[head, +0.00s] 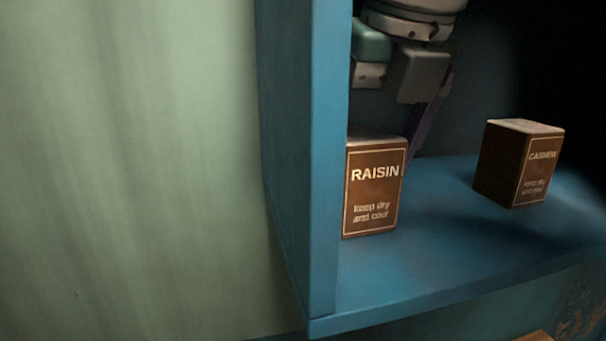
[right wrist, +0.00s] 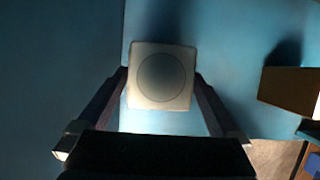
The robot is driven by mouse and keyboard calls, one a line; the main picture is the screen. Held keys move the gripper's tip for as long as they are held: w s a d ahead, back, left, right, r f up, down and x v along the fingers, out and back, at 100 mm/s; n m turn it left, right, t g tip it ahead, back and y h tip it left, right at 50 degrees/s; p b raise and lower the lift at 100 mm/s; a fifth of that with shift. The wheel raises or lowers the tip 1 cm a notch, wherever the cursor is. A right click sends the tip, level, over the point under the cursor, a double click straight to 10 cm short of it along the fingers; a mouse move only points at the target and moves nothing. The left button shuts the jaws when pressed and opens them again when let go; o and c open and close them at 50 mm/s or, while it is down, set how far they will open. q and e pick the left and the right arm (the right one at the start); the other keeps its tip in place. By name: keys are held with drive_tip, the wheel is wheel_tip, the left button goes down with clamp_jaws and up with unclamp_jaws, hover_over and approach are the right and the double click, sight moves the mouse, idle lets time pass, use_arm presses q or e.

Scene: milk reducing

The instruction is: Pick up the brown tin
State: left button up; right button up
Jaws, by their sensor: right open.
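A brown tin lettered RAISIN (head: 373,190) stands upright on a blue shelf, close to the left side wall. A second brown tin, lettered CASHEW (head: 518,163), stands farther right on the same shelf. My right gripper (right wrist: 161,76) is open, pointing down over the RAISIN tin. In the right wrist view the tin's pale lid with a round disc (right wrist: 161,77) lies between the two fingers, one on each side. Whether the fingers touch it I cannot tell. In the head view one dark finger reaches down behind the tin's right side. My left gripper is not in view.
The blue side wall (head: 308,150) rises close on the left of the RAISIN tin. The shelf (head: 440,235) is clear between the two tins and in front of them. A brown box side (right wrist: 290,90) shows at the right of the wrist view.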

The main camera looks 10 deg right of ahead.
drive_tip(key=shift+b+x, duration=0.3)
drive_tip(key=shift+x, duration=0.9)
drive_tip(key=c, duration=1.5)
drive_tip(key=shift+r, duration=0.1)
drive_tip(key=shift+c, duration=0.4)
